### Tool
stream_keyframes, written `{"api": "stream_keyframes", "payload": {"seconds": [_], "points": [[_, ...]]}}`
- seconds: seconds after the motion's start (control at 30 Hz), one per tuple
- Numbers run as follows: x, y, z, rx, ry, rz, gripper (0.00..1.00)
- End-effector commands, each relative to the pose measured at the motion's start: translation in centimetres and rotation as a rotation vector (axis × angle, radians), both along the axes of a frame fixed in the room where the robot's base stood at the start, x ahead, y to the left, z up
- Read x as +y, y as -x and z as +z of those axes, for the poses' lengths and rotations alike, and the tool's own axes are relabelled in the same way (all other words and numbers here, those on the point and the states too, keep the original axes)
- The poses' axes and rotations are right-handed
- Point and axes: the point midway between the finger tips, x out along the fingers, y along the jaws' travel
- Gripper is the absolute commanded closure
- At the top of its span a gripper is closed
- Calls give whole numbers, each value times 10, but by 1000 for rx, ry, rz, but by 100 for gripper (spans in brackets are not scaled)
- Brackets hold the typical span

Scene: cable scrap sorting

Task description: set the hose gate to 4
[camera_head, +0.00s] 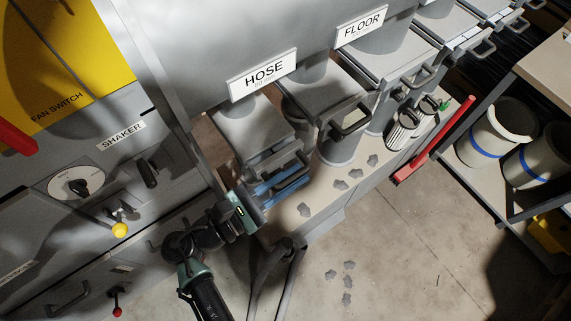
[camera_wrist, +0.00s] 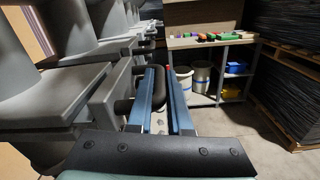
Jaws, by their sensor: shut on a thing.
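The HOSE sign (camera_head: 262,74) hangs above a grey slide gate (camera_head: 243,128) at the picture's centre in the head view. My gripper (camera_head: 284,184) is at the front of this gate, its blue fingers on either side of the dark pull handle. In the wrist view my gripper (camera_wrist: 162,92) is shut on the dark hose gate handle (camera_wrist: 159,84), which lies between the blue fingers. The gate's housing is left of the fingers there. I cannot read any scale or number on the gate, and the fingers hide part of the handle.
The FLOOR sign (camera_head: 360,26) marks a neighbouring gate with its own handle (camera_head: 350,118), close to the right. A red bar (camera_head: 435,140) sticks out farther right. White buckets (camera_head: 497,132) stand on a shelf beyond open floor.

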Motion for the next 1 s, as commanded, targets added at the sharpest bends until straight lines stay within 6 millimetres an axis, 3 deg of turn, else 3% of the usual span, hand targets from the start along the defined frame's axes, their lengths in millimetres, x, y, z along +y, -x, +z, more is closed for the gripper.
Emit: {"api": "stream_keyframes", "payload": {"seconds": [0.2,0.4,0.83,0.87,1.0], "points": [[-33,46,6,14,8,-5,100],[-56,77,3,10,5,-4,100],[-63,87,-1,7,6,-8,100],[-63,87,-1,7,6,-8,79],[-63,87,-1,8,5,-7,54]]}}
